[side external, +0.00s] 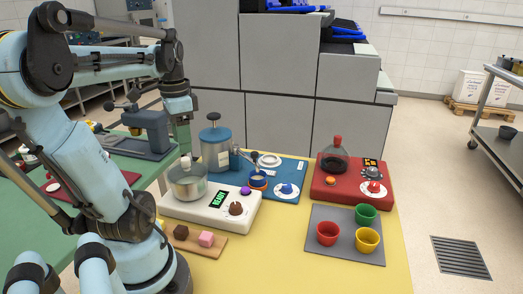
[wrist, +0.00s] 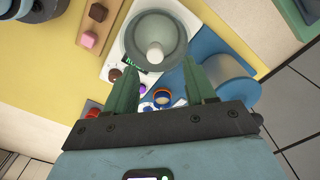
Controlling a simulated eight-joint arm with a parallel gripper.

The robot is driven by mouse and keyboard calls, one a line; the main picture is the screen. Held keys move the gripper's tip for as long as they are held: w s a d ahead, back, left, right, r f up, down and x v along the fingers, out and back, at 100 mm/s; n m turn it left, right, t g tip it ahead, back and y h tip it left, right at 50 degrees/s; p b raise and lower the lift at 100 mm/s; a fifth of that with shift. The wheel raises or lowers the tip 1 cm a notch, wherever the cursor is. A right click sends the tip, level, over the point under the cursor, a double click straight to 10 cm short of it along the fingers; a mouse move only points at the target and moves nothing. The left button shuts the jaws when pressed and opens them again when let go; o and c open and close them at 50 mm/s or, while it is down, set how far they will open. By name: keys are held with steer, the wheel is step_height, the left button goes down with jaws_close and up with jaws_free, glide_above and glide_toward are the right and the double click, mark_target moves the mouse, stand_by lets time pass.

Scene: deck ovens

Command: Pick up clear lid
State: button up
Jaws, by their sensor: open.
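A clear lid (wrist: 148,28) with a pale knob (wrist: 155,52) sits on the metal pot (side external: 188,189) on a white hot plate (side external: 225,207). In the side view the lid's knob (side external: 186,161) stands upright. My gripper (side external: 184,148) is above the pot, pointing down, with the knob just below the fingertips. In the wrist view my gripper (wrist: 156,75) is open and empty, its green fingers spread. The knob lies just beyond the gap between the fingertips in that picture. I cannot tell the exact height gap.
A blue-grey canister (side external: 215,146) stands close behind the pot. Coloured cups (side external: 367,239) stand on a grey mat (side external: 346,252). A wooden board with small blocks (side external: 205,239) lies in front of the hot plate.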

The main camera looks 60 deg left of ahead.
mark_target(185, 158)
steer(key=shift+d+f, duration=0.15)
steer(key=shift+f, duration=1.2)
steer(key=shift+d+f, duration=0.15)
steer(key=shift+f, duration=1.2)
steer(key=shift+c, duration=0.5)
jaws_close()
